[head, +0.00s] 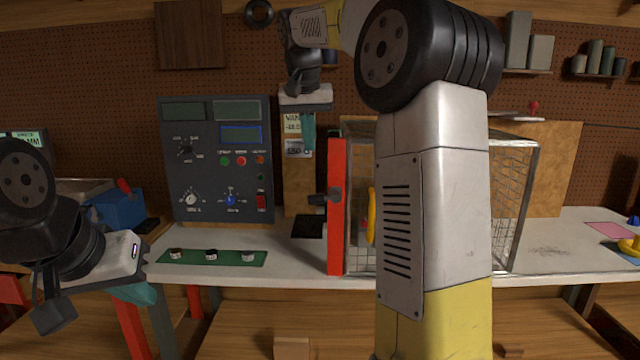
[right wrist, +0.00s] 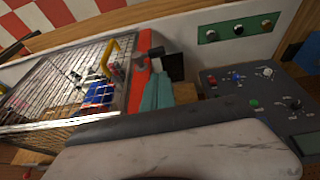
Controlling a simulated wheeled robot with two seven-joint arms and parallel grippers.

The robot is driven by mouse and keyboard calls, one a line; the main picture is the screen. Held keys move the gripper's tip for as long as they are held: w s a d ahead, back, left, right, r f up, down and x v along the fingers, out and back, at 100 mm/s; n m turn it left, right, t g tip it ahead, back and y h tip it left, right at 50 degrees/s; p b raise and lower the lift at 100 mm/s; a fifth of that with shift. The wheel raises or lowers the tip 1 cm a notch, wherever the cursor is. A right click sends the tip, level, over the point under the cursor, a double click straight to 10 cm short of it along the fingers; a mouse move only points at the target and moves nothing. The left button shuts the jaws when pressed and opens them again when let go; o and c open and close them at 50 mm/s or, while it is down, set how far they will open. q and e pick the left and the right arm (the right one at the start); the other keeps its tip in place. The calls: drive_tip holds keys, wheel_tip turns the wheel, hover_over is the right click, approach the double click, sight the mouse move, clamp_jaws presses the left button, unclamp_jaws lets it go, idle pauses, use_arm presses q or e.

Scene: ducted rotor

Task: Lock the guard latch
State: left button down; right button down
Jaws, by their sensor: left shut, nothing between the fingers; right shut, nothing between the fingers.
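The guard is a wire-mesh cage (head: 515,190) with a red post (head: 336,240) at its left edge and a yellow handle (head: 371,215). A dark latch (head: 334,194) sits on the red post, with a black piece sticking out to the left. In the right wrist view the cage (right wrist: 60,90) and a black latch part (right wrist: 173,66) show beside my fingertips. My right gripper (head: 308,148) is shut and empty, pointing down above and left of the latch; its teal fingers also show in the right wrist view (right wrist: 158,92). My left gripper (head: 137,294) is shut and empty at the bench's front left.
A grey control panel (head: 215,155) with knobs and buttons stands left of the guard. A green strip (head: 212,258) with three knobs lies before it. A blue box (head: 118,210) is further left. My right arm hides much of the cage. Blue and other parts (right wrist: 98,94) show inside it.

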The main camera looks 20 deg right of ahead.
hover_over(310, 203)
drive_tip(key=d, duration=0.1)
wheel_tip(310, 203, down, 13)
drive_tip(key=shift+s+r, duration=0.1)
drive_tip(key=shift+s, duration=0.05)
drive_tip(key=shift+a+f+h, duration=0.2)
drive_tip(key=shift+f+h, duration=0.2)
drive_tip(key=shift+h, duration=0.2)
drive_tip(key=shift+a+f+n+g+h, duration=0.2)
drive_tip(key=shift+f+h, duration=0.15)
drive_tip(key=shift+h, duration=0.2)
drive_tip(key=shift+a+f+n+g+h, duration=0.2)
drive_tip(key=shift+f+h, duration=0.15)
drive_tip(key=shift+h, duration=0.2)
wheel_tip(310, 203, down, 3)
drive_tip(key=h, duration=0.4)
drive_tip(key=shift+r+n+g, duration=0.15)
drive_tip(key=shift+n+g, duration=0.25)
drive_tip(key=shift+s+d+f+n+g+h, duration=0.1)
drive_tip(key=shift+d+f+n+h, duration=0.45)
drive_tip(key=shift+h, duration=0.85)
drive_tip(key=shift+s+d+f+n+g+h, duration=0.1)
drive_tip(key=shift+d+f+n+h, duration=0.15)
drive_tip(key=shift+f+h, duration=0.9)
drive_tip(key=shift+d+f+n+g+h, duration=0.1)
drive_tip(key=shift+d+f+n+h, duration=0.3)
drive_tip(key=shift+h, duration=1.25)
drive_tip(key=shift+d+f, duration=0.1)
drive_tip(key=shift+d, duration=0.05)
